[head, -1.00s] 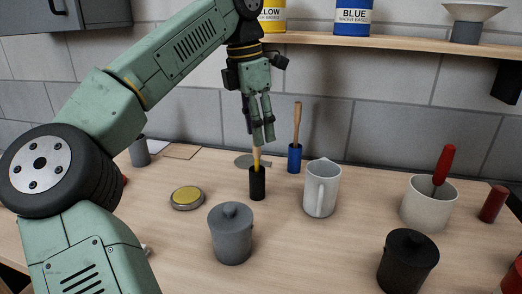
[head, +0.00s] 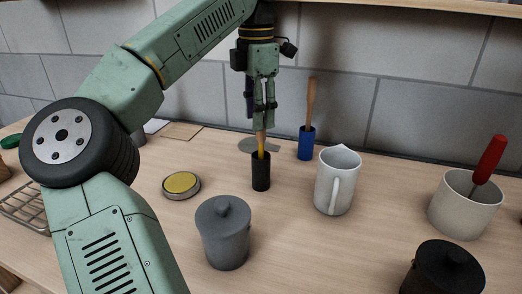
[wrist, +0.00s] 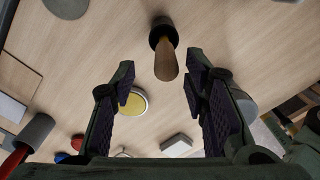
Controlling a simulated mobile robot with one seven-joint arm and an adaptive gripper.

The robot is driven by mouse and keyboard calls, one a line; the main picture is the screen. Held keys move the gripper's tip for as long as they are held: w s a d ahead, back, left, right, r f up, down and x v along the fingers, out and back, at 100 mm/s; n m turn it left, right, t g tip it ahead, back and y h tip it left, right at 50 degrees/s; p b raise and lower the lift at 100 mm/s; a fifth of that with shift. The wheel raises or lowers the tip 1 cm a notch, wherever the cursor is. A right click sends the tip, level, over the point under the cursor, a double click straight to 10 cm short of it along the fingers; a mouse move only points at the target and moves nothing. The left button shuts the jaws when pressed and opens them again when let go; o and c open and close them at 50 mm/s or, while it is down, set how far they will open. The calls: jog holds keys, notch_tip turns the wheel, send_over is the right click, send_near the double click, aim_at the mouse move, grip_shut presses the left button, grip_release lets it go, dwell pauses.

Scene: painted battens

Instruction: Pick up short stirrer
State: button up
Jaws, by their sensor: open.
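The short stirrer (head: 261,143) has a wooden handle with a yellow part and stands upright in a small black holder (head: 261,178). My gripper (head: 264,118) is open and points down over it, with the fingers around or just in front of the handle's top; the head view does not tell which. In the wrist view the wooden handle (wrist: 167,63) rises from the black holder (wrist: 159,32) toward the gap of my open gripper (wrist: 162,88). The fingers are apart from it there. The stirrer's lower end is hidden inside the holder.
A longer wooden stirrer (head: 312,100) stands in a blue holder (head: 306,145) behind right. A white jug (head: 336,185), a grey lidded pot (head: 224,240) and a yellow-topped tin (head: 181,186) stand around. A cream pot (head: 464,212) holds a red-handled tool (head: 491,158).

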aim_at(261, 141)
jog(key=shift+s+d+f+p, duration=0.15)
jog(key=shift+d+f, duration=0.1)
jog(key=shift+f, duration=1)
jog(key=shift+w+d+f+p, duration=0.1)
jog(key=shift+d+f+p, duration=0.1)
jog(key=shift+f, duration=1.05)
grip_shut()
